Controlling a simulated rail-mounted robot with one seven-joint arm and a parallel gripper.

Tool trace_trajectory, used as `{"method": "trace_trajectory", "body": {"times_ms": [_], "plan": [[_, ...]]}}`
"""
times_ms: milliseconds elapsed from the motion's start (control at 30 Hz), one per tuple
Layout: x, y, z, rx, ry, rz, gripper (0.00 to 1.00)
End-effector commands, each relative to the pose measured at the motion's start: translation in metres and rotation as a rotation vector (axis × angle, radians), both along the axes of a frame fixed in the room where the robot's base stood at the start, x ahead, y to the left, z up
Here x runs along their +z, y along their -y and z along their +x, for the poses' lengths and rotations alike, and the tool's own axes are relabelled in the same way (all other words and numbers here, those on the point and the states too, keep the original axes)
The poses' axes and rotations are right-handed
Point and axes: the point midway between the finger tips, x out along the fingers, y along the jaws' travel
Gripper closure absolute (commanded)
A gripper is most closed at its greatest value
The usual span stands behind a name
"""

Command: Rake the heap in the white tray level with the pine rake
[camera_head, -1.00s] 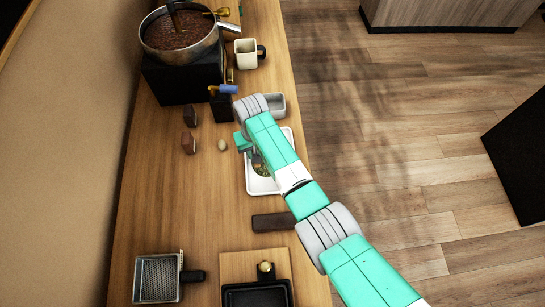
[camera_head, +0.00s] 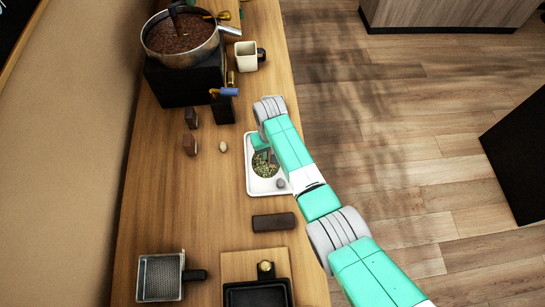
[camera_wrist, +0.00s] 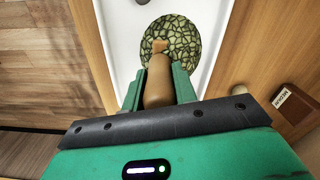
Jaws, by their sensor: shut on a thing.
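The white tray (camera_head: 252,178) lies on the wooden counter, partly under my arm. In it is a round, flat-looking heap of green and yellow bits (camera_head: 266,165), also in the wrist view (camera_wrist: 184,35). My gripper (camera_wrist: 157,92) is shut on the thick brown handle of the pine rake (camera_wrist: 158,82). The rake points away from the fingers, its paler wooden end over the near-left part of the heap. I cannot tell whether that end touches the bits. In the head view my gripper (camera_head: 259,141) is above the tray's far end and the rake is hidden.
A grey pebble-like thing (camera_head: 281,183) sits in the tray's near right corner. A dark brown block (camera_head: 273,222) lies nearer on the counter. A pale egg-shaped thing (camera_head: 223,147) and brown blocks (camera_head: 190,145) stand to the left. A pan of brown grains (camera_head: 182,38) is at the back.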

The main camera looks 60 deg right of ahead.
Motion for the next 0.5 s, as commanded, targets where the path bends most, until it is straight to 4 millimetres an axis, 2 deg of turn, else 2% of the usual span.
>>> {"method": "trace_trajectory", "body": {"times_ms": [133, 500], "plan": [[0.0006, 0.005, -0.008, 0.0, 0.001, 0.0, 1.0], [0.0002, 0.0068, -0.0107, 0.0, 0.001, -0.001, 1.0]]}}
